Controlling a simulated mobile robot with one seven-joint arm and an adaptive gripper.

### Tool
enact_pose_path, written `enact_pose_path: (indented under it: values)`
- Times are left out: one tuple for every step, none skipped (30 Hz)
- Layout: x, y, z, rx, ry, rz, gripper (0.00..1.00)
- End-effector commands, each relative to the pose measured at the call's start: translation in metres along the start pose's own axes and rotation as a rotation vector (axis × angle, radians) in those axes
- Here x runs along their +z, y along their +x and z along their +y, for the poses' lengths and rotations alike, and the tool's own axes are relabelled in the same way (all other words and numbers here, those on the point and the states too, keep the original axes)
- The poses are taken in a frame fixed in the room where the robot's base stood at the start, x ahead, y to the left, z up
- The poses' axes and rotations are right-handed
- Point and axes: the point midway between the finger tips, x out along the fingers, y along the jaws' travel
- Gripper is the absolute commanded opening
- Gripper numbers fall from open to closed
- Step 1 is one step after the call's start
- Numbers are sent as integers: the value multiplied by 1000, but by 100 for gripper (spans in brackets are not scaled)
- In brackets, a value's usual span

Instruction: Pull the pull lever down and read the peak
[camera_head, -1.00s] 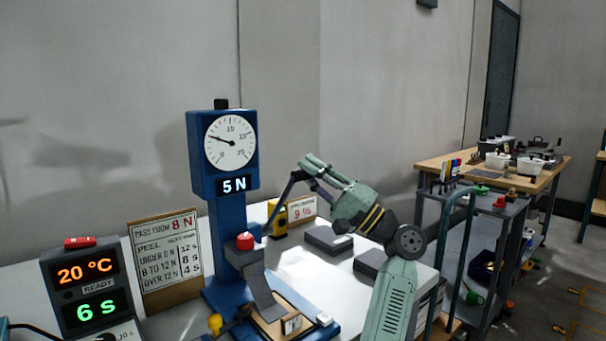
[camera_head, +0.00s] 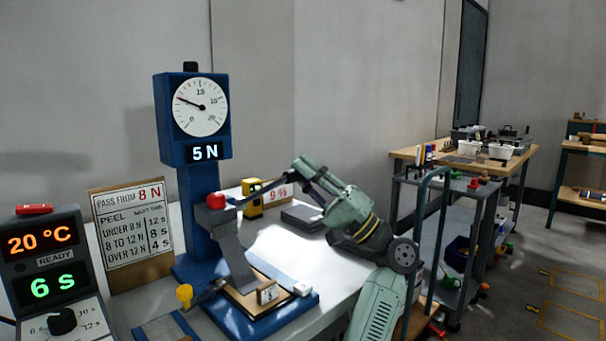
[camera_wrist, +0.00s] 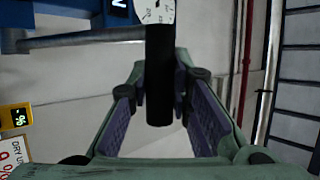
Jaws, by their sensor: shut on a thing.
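The blue peel tester (camera_head: 197,200) stands on the bench in the head view. Its white dial (camera_head: 201,107) has the needle pointing left and slightly up, and the display (camera_head: 204,152) below shows 5 N. The pull lever (camera_head: 268,189) is a dark rod slanting up to the right from the column. My gripper (camera_head: 303,174) is shut on the lever's end. In the wrist view the black lever grip (camera_wrist: 160,85) stands between my finger pads, and the grey lever rod (camera_wrist: 85,38) crosses the upper left. A grey strip (camera_head: 236,262) hangs below the red knob (camera_head: 216,201).
A timer box (camera_head: 42,265) reads 20 °C, READY and 6 s. A card (camera_head: 133,225) beside it says pass from 8 N. A grey cart (camera_head: 447,240) stands at right.

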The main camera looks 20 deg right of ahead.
Motion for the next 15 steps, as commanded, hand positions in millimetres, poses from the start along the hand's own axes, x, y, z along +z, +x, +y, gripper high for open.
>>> enact_pose_path:
  values:
    - [2, -4, 3, 5, 0, -6, 0]
    - [2, -4, 3, 5, 0, -6, 0]
    - [2, -4, 3, 5, 0, -6, 0]
    - [2, -4, 3, 5, 0, -6, 0]
    - [2, -4, 3, 5, 1, -6, 0]
    - [2, -5, 3, 5, 1, -6, 0]
    - [2, -5, 3, 5, 1, -6, 0]
    - [2, -5, 3, 5, 1, -6, 19]
    - [2, -5, 4, 4, 1, -5, 22]
    - [2, -5, 4, 4, 1, -5, 24]
    - [2, -5, 4, 4, 1, -4, 26]
    - [2, -4, 3, 4, 1, -4, 29]
    - [2, -4, 3, 4, 1, -4, 31]
    - [2, -4, 3, 4, 1, -4, 33]
    - [2, -4, 3, 4, 1, -4, 35]
